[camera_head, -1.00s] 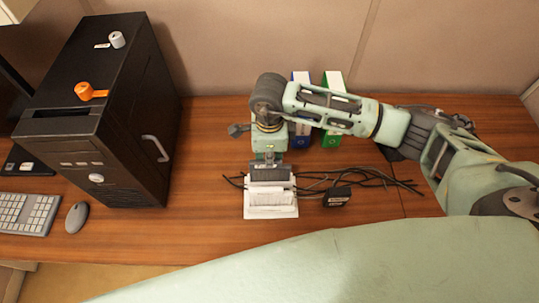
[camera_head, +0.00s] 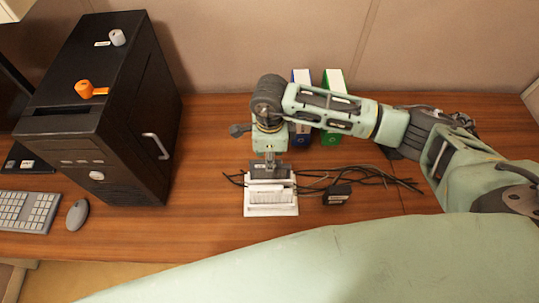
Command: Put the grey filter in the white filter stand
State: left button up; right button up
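The white filter stand (camera_head: 270,211) is on the desk near the middle, with a pale block or plates in its front part. The dark grey filter (camera_head: 284,174) is at the stand's back side, upright. I cannot tell whether it is fully seated in a slot. My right gripper (camera_head: 269,164) comes down from above, its fingers at the filter's top edge. The fingers look narrow and close together, but whether they grip the filter is not clear. My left gripper is not in view.
Black cables and a small black box (camera_head: 337,195) lie right of the stand. Blue and green binders (camera_head: 334,79) stand behind my arm. A black computer tower (camera_head: 117,130) with an orange item (camera_head: 90,90) and a white roll (camera_head: 117,37) stands left. The desk between tower and stand is clear.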

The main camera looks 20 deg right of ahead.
jog(key=shift+w+r+b, duration=0.1)
jog(key=shift+r+b, duration=0.2)
jog(key=shift+r, duration=0.05)
notch_tip(320, 180, up, 12)
jog(key=b, duration=0.3)
jog(key=shift+f+b, duration=0.25)
jog(key=shift+b, duration=0.15)
